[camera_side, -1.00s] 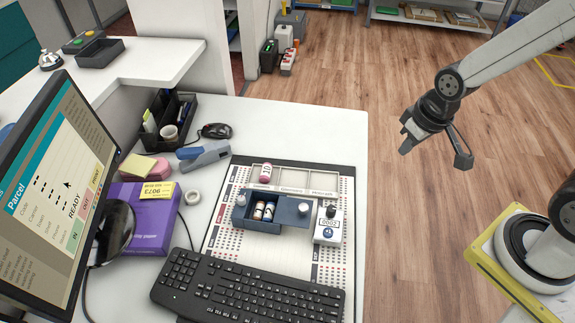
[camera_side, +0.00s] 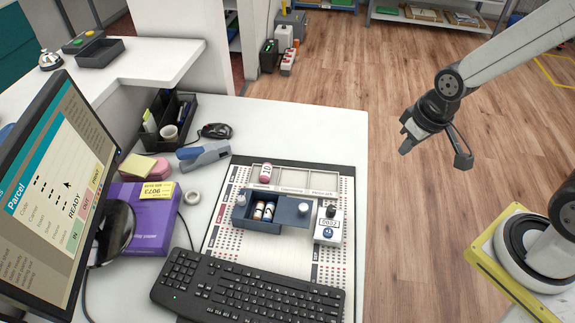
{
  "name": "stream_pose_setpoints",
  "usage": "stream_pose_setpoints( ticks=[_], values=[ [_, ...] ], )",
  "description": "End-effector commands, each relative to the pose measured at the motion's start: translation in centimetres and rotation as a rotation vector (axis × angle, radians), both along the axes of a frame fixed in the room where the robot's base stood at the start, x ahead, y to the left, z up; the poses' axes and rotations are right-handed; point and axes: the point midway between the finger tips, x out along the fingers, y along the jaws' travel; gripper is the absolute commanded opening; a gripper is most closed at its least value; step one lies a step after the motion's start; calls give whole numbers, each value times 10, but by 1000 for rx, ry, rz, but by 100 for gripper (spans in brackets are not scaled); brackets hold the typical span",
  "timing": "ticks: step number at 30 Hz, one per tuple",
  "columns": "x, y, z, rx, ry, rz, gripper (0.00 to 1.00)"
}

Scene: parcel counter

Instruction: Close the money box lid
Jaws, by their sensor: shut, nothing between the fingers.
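The money box (camera_side: 249,223) is a dark blue box on the white printed mat. Its left part is open and shows small bottles (camera_side: 264,211) with white and brown colouring inside. A flat dark blue lid (camera_side: 288,210) covers the right part and reaches past the box's right side. A light round knob (camera_side: 304,208) stands on the lid near its right end. My gripper (camera_side: 433,148) is shut and empty. It hangs in the air right of the counter, well apart from the box.
A white-grey stamp device (camera_side: 328,228) stands just right of the lid. A sectioned grey tray (camera_side: 292,178) with a pink-labelled bottle (camera_side: 266,172) lies behind the box. The keyboard (camera_side: 250,285) lies in front.

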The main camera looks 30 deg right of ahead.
Motion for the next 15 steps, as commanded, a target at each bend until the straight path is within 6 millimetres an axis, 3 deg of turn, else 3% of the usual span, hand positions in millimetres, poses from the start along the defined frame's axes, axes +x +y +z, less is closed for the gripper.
stream_pose_setpoints(
  ticks=[8, 15],
  values=[
    [1, 1, -8, 44, 41, -91, 0],
    [5, 5, -30, 178, 160, -374, 0]
  ],
)
